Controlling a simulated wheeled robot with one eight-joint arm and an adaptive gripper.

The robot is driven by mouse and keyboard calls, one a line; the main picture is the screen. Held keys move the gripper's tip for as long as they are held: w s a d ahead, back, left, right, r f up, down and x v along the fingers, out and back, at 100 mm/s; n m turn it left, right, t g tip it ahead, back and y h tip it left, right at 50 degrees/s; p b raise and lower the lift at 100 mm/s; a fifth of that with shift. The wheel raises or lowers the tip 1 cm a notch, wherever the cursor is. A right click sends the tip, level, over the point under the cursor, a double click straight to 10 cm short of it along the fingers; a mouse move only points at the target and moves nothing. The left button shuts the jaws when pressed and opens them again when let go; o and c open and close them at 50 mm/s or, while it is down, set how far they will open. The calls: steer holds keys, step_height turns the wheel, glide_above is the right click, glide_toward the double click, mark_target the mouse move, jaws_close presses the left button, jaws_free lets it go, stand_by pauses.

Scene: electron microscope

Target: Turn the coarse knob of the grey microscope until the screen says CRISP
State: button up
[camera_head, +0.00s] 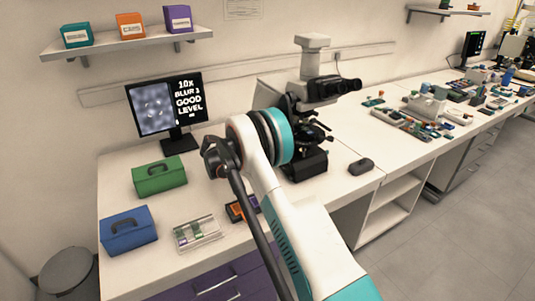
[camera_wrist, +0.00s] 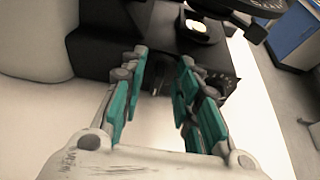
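The grey microscope (camera_head: 318,85) stands on the bench, with dark eyepieces, stage and base. In the wrist view its black base (camera_wrist: 110,38) and lit stage opening (camera_wrist: 197,27) are close ahead. My gripper (camera_wrist: 163,60) is at the base, its two teal-padded fingers apart. A small dark rounded part (camera_wrist: 158,85) shows between the fingers; I cannot tell whether it is the coarse knob or whether the pads touch it. In the head view my arm hides the gripper and this side of the microscope. The screen (camera_head: 166,104) shows a grey blurred picture and reads 10X, BLUR 3, GOOD LEVEL.
A green box (camera_head: 159,178), a blue box (camera_head: 128,231), a slide tray (camera_head: 197,233) and an orange-and-dark device (camera_head: 236,211) lie left of my arm. A dark mouse-like object (camera_head: 361,166) lies right of the microscope.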

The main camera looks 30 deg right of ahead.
jaws_close()
steer(key=shift+s, duration=0.1)
steer(key=shift+s+m+t, duration=0.4)
steer(key=shift+m+t, duration=0.5)
steer(key=shift+m, duration=0.3)
steer(key=shift+s+f+m+t+h+b, duration=0.15)
steer(key=shift+s+m+t+b, duration=0.1)
steer(key=shift+m+t, duration=0.4)
steer(key=shift+s+f+m+t+h+b, duration=0.15)
steer(key=shift+m+t+b, duration=0.15)
steer(key=shift+m, duration=0.55)
jaws_free()
